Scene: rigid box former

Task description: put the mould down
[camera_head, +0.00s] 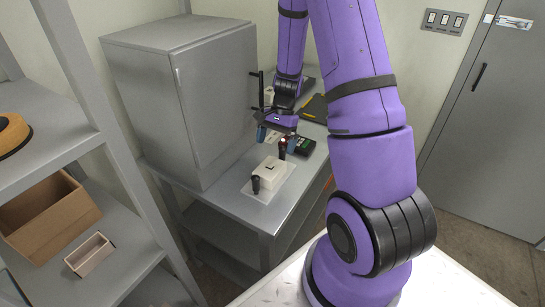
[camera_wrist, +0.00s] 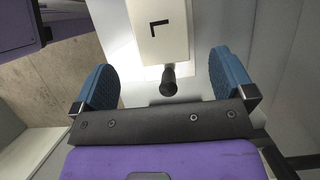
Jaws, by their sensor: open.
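The mould, a cream block (camera_head: 271,172) with a dark L-shaped mark on top, sits on a pale flat board (camera_head: 289,184) on the metal bench. A black upright grip stands at each end of it. The block (camera_wrist: 158,38) also shows in the wrist view, with one black grip (camera_wrist: 168,82) between my fingers in the picture. My gripper (camera_head: 277,139) is above the far side of the block. Its blue fingers are wide apart in the wrist view (camera_wrist: 165,88), with a clear gap on both sides of the grip. Nothing is held.
A grey cabinet (camera_head: 185,100) stands on the bench (camera_head: 215,195) close to the left. A dark device with buttons (camera_head: 303,146) lies right of the mould, and a black tray (camera_head: 316,110) behind. Shelves at left hold a cardboard box (camera_head: 48,222) and a small pale tray (camera_head: 90,254).

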